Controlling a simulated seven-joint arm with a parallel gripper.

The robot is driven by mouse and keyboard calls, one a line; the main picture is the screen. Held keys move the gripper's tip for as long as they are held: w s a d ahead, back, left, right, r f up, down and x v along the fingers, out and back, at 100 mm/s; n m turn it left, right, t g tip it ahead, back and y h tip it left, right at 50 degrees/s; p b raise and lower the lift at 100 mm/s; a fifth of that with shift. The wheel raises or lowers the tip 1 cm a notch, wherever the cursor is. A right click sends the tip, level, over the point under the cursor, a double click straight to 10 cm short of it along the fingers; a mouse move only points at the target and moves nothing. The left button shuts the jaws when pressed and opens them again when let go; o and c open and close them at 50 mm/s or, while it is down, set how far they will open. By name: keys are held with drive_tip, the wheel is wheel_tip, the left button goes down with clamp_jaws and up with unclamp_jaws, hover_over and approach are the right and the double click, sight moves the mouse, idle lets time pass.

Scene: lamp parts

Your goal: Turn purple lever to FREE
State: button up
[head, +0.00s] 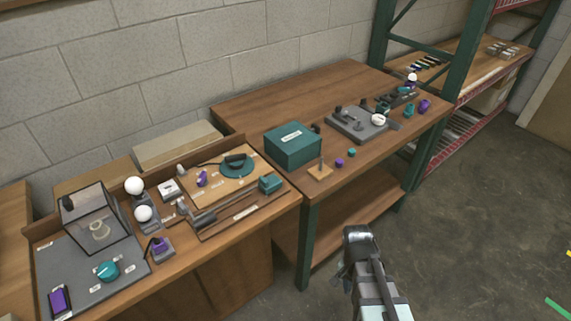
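Two small purple parts could be the lever. One purple part (159,246) sits on a small grey block at the front edge of the left bench, with a dark stem rising from it. Another purple part (202,178) stands on a wooden board (222,198) beside a round teal disc (237,166). The labels are too small to read, so I cannot find the word FREE or tell either part's setting. My gripper (357,236) is over the floor in front of the benches, apart from both parts. Its fingers are not clear, and I see nothing held.
A clear box (96,217), white balls (135,186), a teal knob (107,270) and a purple block (60,300) crowd the left bench. A green box (292,146) and a grey fixture (350,127) stand on the other bench. The floor (460,220) at right is mostly clear.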

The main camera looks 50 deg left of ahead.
drive_tip(key=s+a+r+n+t+y, duration=0.1)
drive_tip(key=s+a+r+t+y, duration=0.15)
drive_tip(key=s+a+r, duration=1.75)
drive_tip(key=n+t+y, duration=0.2)
drive_tip(key=n+y, duration=0.2)
drive_tip(key=n, duration=0.1)
approach(201, 176)
drive_tip(key=x, duration=0.8)
drive_tip(key=shift+w+f, duration=0.1)
drive_tip(key=shift+f, duration=0.1)
drive_tip(key=shift+c, duration=0.4)
clamp_jaws()
